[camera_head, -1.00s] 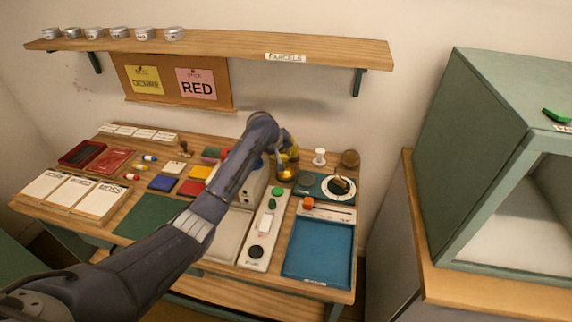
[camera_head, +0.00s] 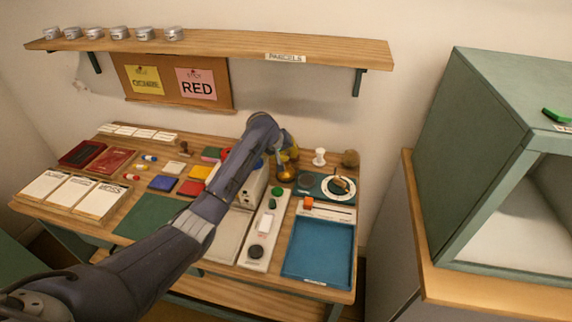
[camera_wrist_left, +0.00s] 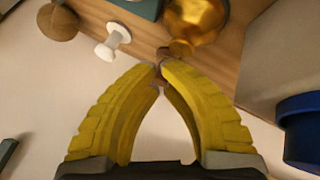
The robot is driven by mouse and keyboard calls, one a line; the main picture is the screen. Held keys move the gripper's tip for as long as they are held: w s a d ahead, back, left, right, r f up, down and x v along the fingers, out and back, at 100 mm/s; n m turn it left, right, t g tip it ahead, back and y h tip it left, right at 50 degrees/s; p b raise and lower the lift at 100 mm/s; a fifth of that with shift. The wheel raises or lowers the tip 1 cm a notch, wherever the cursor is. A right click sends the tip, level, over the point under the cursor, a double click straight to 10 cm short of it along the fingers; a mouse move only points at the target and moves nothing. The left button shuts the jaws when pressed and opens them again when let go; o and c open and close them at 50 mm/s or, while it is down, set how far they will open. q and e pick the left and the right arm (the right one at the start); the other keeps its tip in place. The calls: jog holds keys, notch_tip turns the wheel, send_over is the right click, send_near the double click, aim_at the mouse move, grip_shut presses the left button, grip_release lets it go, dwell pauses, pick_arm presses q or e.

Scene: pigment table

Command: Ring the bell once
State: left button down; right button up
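The brass bell (camera_head: 285,174) stands near the back of the table, left of the round dial. It also shows in the left wrist view as a shiny golden dome (camera_wrist_left: 200,18) at the top edge, partly cut off. Whether the fingertips touch the bell cannot be told. My right gripper is not in view.
A white spool (camera_head: 319,157) and a brown lump (camera_head: 350,158) stand right of the bell. In front are a dial (camera_head: 338,188), a blue tray (camera_head: 318,250) and a pale strip with buttons (camera_head: 256,252). A shelf (camera_head: 220,45) overhangs the back. A green cabinet (camera_head: 470,150) stands right.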

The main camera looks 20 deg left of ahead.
pick_arm(q)
jog(key=shift+f, duration=0.95)
dwell(1.1)
jog(key=shift+r, duration=1)
jog(key=shift+r, duration=2.5)
